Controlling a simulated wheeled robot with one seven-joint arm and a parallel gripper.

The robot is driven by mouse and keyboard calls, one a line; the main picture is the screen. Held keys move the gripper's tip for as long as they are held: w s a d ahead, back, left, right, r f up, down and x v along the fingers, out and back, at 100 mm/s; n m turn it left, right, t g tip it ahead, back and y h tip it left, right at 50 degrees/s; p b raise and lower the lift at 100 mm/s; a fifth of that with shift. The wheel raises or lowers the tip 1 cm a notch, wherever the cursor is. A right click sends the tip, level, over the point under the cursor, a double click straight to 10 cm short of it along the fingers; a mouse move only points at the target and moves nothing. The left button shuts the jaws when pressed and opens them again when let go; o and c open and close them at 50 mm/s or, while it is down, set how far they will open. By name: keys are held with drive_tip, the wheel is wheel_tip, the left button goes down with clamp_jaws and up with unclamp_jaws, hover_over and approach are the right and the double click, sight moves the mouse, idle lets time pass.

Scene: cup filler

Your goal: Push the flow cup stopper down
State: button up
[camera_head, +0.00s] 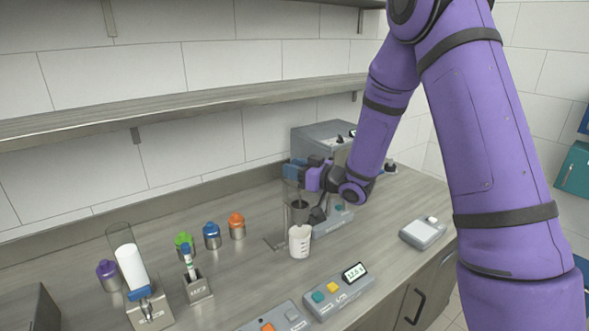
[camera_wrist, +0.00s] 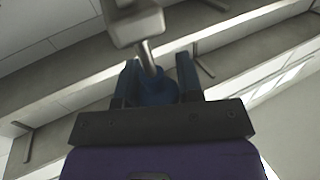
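My gripper (camera_head: 294,172) is at the flow cup station, above a dark cup (camera_head: 299,211) on its stand. In the wrist view, a blue knob (camera_wrist: 152,88) sits between my two blue fingers (camera_wrist: 158,80). A metal rod runs from the knob to a grey metal block (camera_wrist: 137,22). The knob looks like the stopper's handle, but I cannot tell for sure. The fingers are close on both sides of it; whether they touch it is unclear. My gripper and wrist hide most of the stopper in the head view.
A white beaker (camera_head: 299,241) stands just below the dark cup. A grey machine (camera_head: 318,140) is behind my gripper. A button box (camera_head: 338,290) and a small grey scale (camera_head: 422,233) are nearer the front. Several capped bottles (camera_head: 212,236) stand at left. A shelf (camera_head: 190,108) runs above.

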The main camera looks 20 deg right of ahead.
sight(295, 187)
clamp_jaws()
drive_tip(key=shift+s+f, duration=0.1)
drive_tip(key=shift+f, duration=1.45)
drive_tip(key=o, duration=0.8)
unclamp_jaws()
drive_tip(key=shift+f, duration=0.1)
drive_tip(key=shift+s+d, duration=0.3)
drive_tip(key=shift+d, duration=0.05)
drive_tip(key=v, duration=0.9)
drive_tip(key=shift+s+d, duration=0.25)
drive_tip(key=shift+s, duration=0.05)
